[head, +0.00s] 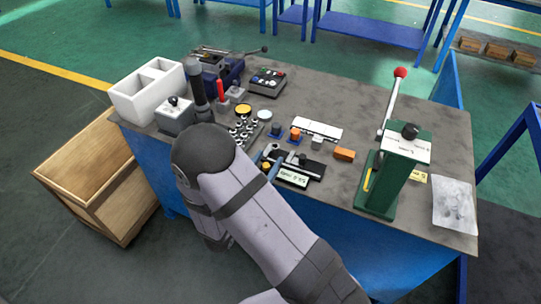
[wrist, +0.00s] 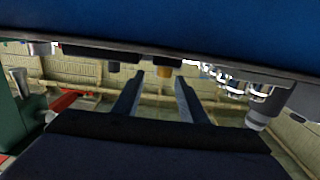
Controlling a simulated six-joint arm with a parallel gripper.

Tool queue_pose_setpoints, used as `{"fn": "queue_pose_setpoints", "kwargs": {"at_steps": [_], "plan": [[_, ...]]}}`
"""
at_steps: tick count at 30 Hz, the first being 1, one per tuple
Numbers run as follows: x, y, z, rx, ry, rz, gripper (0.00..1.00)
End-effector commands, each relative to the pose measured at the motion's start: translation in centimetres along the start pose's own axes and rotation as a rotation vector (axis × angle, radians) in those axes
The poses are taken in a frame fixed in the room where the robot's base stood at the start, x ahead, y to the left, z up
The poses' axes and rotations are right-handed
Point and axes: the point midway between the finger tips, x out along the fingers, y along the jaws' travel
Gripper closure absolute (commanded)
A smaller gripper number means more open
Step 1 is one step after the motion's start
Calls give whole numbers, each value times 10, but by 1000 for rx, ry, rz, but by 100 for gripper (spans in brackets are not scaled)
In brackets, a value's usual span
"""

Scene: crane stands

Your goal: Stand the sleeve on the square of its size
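I cannot tell for sure which piece is the sleeve. A small orange cylinder (head: 295,133) stands on a blue square base on the bench, with a dark blue piece (head: 274,130) beside it and a pale grey piece (head: 318,142) to its right. My gripper is hidden behind my arm in the head view. In the wrist view my gripper (wrist: 158,92) is open, with nothing between its two dark fingers. That view looks upside down, with the bench across the top and a small orange-yellow piece (wrist: 164,72) showing beyond the fingers. Square sizes cannot be read.
A green press (head: 385,180) with a red-knobbed lever stands at the right. A rack of metal parts (head: 243,131) is near my arm. A white bin (head: 148,92) is at back left.

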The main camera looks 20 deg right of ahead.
Motion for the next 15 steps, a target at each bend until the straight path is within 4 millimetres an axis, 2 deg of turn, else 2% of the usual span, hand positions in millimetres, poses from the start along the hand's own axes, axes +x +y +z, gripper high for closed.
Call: {"fn": "queue_pose_setpoints", "kwargs": {"at_steps": [4, 5, 15], "plan": [[-6, 0, 0, 0, 0, 0, 61], [-6, 0, 0, 0, 0, 0, 58], [-6, 0, 0, 0, 0, 1, 58]]}}
